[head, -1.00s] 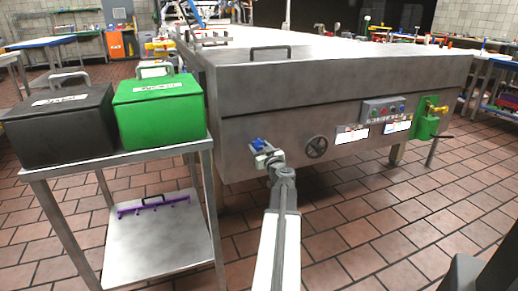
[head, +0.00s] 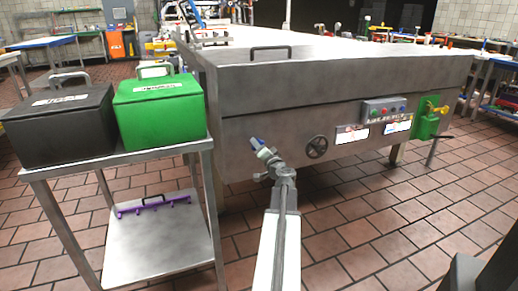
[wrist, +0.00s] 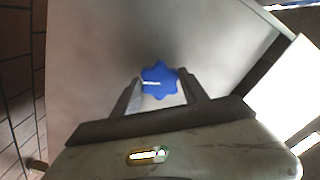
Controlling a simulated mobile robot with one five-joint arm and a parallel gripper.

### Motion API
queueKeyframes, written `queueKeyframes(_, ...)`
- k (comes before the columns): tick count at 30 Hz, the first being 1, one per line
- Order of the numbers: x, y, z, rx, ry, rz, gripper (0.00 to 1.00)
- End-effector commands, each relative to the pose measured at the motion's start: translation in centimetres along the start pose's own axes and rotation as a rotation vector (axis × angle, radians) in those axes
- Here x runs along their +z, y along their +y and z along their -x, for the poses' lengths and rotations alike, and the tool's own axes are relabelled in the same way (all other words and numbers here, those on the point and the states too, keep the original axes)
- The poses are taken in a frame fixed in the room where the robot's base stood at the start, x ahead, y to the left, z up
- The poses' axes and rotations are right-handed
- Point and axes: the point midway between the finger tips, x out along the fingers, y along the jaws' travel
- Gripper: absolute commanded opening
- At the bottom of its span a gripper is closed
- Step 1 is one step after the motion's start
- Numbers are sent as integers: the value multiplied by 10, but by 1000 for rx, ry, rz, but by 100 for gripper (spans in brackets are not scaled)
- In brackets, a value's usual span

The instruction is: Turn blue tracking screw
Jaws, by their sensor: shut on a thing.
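The blue tracking screw is a star-shaped knob (wrist: 159,78) with a white mark, in the middle of the wrist view against the grey metal panel. In the head view its blue part (head: 253,142) shows small at the left of the machine's front. My gripper (head: 261,155) reaches up to it at the end of my arm. In the wrist view my gripper (wrist: 161,83) has one finger on each side of the knob and is shut on it. The screw's shaft is hidden behind the knob.
The large steel machine (head: 290,90) fills the middle. A black handwheel (head: 317,147) sits right of my gripper, with a button box (head: 384,110) further right. A steel cart (head: 130,164) with black and green boxes stands at the left. Tiled floor is open at the right.

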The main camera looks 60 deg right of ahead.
Motion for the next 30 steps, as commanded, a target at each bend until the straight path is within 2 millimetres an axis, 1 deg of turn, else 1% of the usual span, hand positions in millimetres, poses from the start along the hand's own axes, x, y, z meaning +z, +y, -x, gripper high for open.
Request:
queueKeyframes(1,2,-2,-2,-5,-4,-44,11)
queueKeyframes(30,2,-1,-1,-2,-6,-964,11)
